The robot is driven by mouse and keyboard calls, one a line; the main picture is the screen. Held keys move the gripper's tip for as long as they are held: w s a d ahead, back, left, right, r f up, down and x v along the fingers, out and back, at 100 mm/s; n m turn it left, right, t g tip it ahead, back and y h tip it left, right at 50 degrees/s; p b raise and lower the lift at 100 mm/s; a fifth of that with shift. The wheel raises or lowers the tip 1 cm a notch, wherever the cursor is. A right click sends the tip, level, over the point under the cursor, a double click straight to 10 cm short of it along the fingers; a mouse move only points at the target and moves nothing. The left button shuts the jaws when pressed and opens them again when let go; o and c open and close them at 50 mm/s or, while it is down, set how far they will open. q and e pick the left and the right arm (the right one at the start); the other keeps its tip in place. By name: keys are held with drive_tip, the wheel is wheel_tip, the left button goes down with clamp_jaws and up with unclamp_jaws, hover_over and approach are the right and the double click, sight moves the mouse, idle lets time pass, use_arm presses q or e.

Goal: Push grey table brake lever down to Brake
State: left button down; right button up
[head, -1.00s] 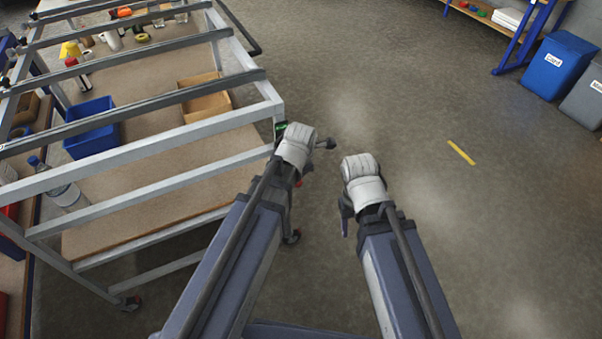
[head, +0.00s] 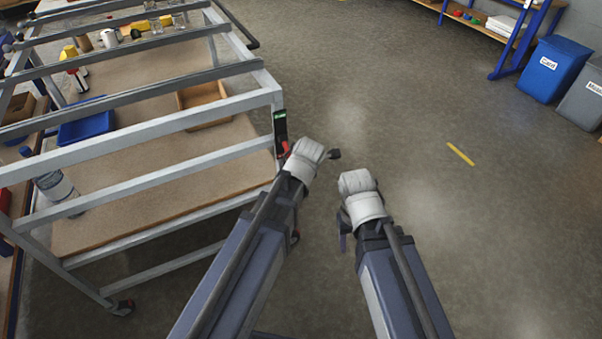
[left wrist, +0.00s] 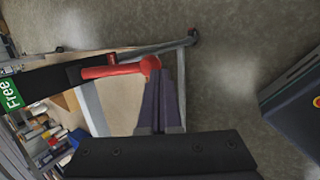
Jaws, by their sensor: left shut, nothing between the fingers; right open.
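The grey table (head: 150,128) with its open metal frame stands at the left of the head view. At its right corner is a dark plate with a green label (head: 279,114), which reads "Free" in the left wrist view. The red brake lever (head: 284,148) is there, and its bar and round end also show in the left wrist view (left wrist: 110,71). My left gripper (left wrist: 162,74) is shut and empty, its tips right by the lever's round end; I cannot tell whether they touch. My right gripper (head: 344,222) is open, apart from the table, mostly hidden by its wrist.
A blue bin (head: 86,122) and a brown box (head: 203,104) are on the table's lower shelf, with a bottle (head: 55,186) at the left. Open floor with a yellow strip (head: 460,154) lies right. A blue waste bin (head: 553,68) stands far right.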

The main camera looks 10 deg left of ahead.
use_arm(q)
drive_tip(key=shift+w+a+f+b, duration=0.1)
drive_tip(key=shift+f+b, duration=0.5)
drive_tip(key=shift+f, duration=0.15)
drive_tip(key=shift+w+a+f+b, duration=0.1)
drive_tip(key=shift+f+b, duration=0.5)
drive_tip(key=shift+f, duration=0.1)
use_arm(e)
drive_tip(key=shift+f, duration=1.45)
use_arm(q)
drive_tip(key=shift+f, duration=0.1)
use_arm(e)
drive_tip(key=shift+f, duration=0.1)
use_arm(q)
drive_tip(key=shift+w, duration=0.1)
